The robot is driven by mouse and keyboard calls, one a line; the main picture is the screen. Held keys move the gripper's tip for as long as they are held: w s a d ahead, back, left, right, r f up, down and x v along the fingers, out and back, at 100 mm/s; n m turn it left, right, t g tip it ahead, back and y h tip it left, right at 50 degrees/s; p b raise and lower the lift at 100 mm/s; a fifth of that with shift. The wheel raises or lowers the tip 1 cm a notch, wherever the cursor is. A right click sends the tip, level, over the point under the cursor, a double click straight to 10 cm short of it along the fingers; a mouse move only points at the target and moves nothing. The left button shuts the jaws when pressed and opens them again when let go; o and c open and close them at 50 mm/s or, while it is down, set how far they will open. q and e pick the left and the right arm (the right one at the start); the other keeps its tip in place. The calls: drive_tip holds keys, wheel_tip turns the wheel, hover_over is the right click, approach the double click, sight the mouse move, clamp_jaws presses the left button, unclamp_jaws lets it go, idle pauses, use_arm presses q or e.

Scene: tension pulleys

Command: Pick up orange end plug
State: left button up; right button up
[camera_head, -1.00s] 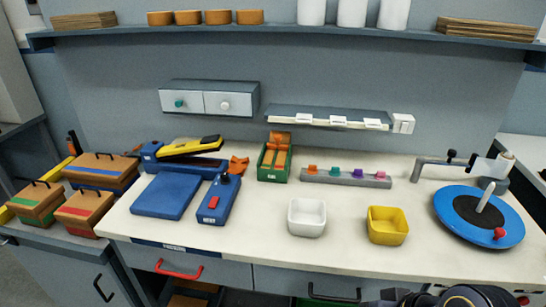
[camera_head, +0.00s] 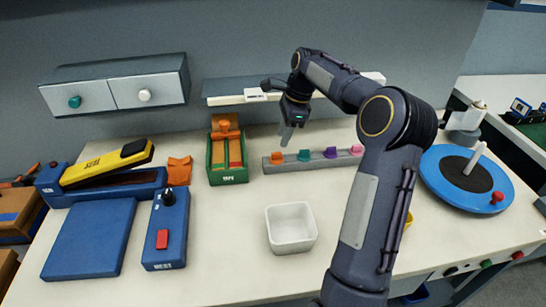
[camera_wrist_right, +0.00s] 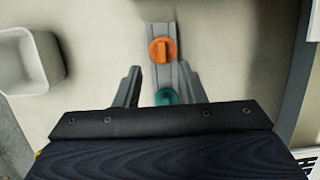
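The orange end plug (camera_head: 277,157) sits at the left end of a grey rail holder on the bench. In the right wrist view the orange end plug (camera_wrist_right: 162,50) lies beyond and between my fingertips, with a teal plug (camera_wrist_right: 168,97) nearer the palm. My right gripper (camera_head: 287,140) hangs above and just behind the rail, near the orange plug, fingers down. In the wrist view its two fingers (camera_wrist_right: 160,85) are apart with nothing held between them. My left gripper is not in view.
The grey rail (camera_head: 320,160) also carries teal, purple and pink plugs. A green box (camera_head: 229,176) stands left of the rail and a white bin (camera_head: 291,228) in front. A yellow bin (camera_head: 408,220) is mostly hidden by my right arm. A blue turntable (camera_head: 440,180) stands at right.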

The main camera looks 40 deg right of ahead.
sight(278, 153)
drive_tip(key=x, duration=0.6)
drive_tip(key=shift+w+f, duration=0.2)
drive_tip(key=shift+f, duration=0.15)
clamp_jaws()
